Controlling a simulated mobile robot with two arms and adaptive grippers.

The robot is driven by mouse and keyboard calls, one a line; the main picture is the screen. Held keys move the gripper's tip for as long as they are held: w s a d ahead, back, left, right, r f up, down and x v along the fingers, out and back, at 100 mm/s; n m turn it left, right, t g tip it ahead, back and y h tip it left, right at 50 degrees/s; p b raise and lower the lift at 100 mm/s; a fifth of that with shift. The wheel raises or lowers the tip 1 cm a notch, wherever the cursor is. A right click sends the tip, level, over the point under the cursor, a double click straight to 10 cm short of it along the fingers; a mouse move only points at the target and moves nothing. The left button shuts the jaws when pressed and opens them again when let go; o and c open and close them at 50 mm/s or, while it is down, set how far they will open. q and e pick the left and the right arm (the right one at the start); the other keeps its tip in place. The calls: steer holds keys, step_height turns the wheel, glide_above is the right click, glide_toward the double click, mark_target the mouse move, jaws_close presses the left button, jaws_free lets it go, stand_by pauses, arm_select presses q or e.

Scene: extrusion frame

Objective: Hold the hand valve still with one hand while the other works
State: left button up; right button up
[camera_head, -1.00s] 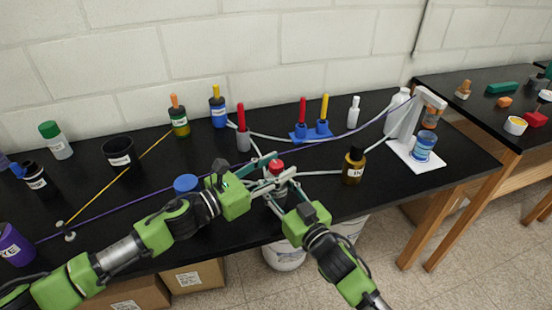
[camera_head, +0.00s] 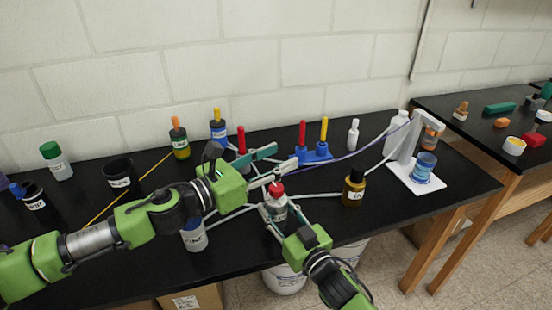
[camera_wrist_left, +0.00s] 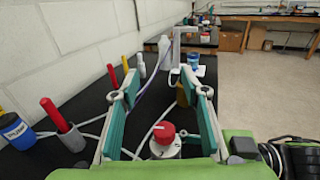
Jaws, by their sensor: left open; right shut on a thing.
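The hand valve has a red knob (camera_head: 277,188) on a grey metal body (camera_head: 276,207), upright near the bench's front edge. My right gripper (camera_head: 279,215) is shut on the grey body from the front, below the knob. My left gripper (camera_head: 277,164) is open and empty, above and slightly behind the knob. In the left wrist view the red knob (camera_wrist_left: 164,132) with its white pointer shows low between the two spread teal-padded fingers, apart from both. Part of the valve body is hidden by the fingers and knob.
Pale tubes run along the black bench. A brown bottle (camera_head: 353,188) stands right of the valve, a blue stand with red and yellow handles (camera_head: 316,153) behind it. A labelled bottle (camera_head: 194,236) stands under my left arm. A white-based stand (camera_head: 414,177) is at the right.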

arm_select(q)
steer(key=shift+d+r+n+t+y, duration=0.25)
steer(key=shift+d+n+t+y, duration=0.05)
steer(key=shift+d+n, duration=0.2)
steer(key=d+n+t+y, duration=0.1)
steer(key=n+t+y, duration=0.1)
steer(key=n+y, duration=0.6)
steer(key=y, duration=0.4)
glide_toward(276, 188)
steer(key=shift+g, duration=0.3)
steer(key=x, duration=1)
steer(key=shift+w, duration=0.4)
steer(key=shift+r, duration=0.1)
steer(key=c, duration=1.1)
